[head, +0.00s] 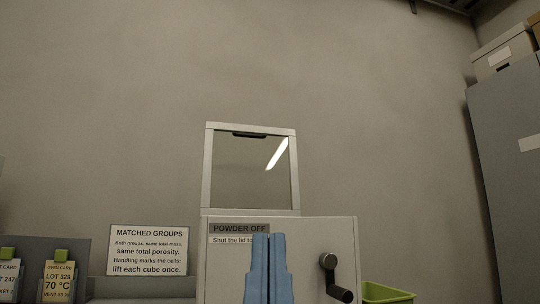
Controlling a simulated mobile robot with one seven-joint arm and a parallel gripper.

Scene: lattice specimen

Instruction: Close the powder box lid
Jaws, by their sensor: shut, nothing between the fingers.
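The powder box (300,240) is a pale grey cabinet at the bottom centre of the head view. Its lid (208,170) stands up above the box, open, a pale frame around a clear pane with a dark handle (249,135) at its top edge. A label on the box front reads "POWDER OFF", with a line under it starting "Shut the lid to". My gripper (269,236) points up in front of the box, below the lid, its two blue fingers together and empty. It hides part of the box front and label.
A dark crank handle (332,278) sticks out from the box front, right of my gripper. A green bin (385,293) is at the right. A "MATCHED GROUPS" sign (149,250) and card holders (60,278) stand left. A grey cabinet (508,180) is far right. The space above the lid is clear.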

